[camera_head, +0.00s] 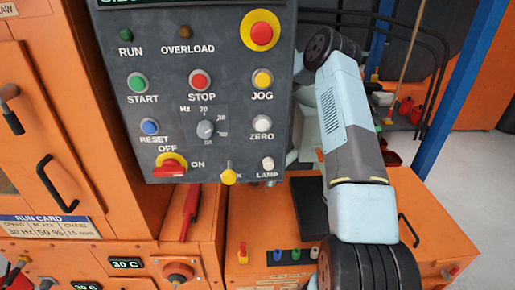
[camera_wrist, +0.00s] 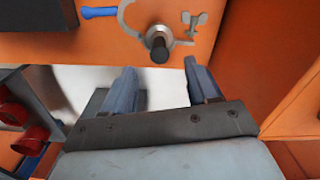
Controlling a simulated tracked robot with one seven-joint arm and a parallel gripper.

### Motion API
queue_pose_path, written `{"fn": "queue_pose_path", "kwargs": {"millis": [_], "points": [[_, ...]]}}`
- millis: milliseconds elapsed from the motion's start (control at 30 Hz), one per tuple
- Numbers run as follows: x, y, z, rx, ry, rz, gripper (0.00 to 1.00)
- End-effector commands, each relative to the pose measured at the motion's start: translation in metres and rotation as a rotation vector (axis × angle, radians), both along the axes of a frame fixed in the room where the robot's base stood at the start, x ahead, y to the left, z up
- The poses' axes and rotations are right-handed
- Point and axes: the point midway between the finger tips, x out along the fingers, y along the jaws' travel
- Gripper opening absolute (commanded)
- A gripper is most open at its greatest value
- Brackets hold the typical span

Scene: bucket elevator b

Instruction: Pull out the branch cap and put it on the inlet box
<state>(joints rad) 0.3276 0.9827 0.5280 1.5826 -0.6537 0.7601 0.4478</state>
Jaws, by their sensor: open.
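In the wrist view, a round metal fitting with a dark protruding end (camera_wrist: 160,50) sits on an orange panel (camera_wrist: 80,47); it may be the branch cap, but I cannot be sure. My gripper (camera_wrist: 160,69) is open and empty, its two blue-grey fingers apart. The fitting shows beyond the fingertips, between them in the picture, with no visible contact. I cannot tell which orange housing is the inlet box. In the head view my arm reaches down at the right and my gripper is out of sight.
A grey control panel (camera_head: 221,105) with buttons and knobs hangs beside my arm. An orange box with small coloured knobs (camera_head: 275,272) stands below it. In the wrist view, red round parts (camera_wrist: 14,112) are at the left and an orange wall (camera_wrist: 262,45) is at the right.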

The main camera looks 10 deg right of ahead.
Motion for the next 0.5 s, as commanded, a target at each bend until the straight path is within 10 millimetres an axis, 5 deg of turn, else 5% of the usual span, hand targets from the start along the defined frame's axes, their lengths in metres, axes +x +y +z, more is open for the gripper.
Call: {"fn": "queue_pose_path", "kwargs": {"millis": [500], "points": [[0.000, -0.001, -0.072, 0.001, 0.001, -0.001, 0.58]]}}
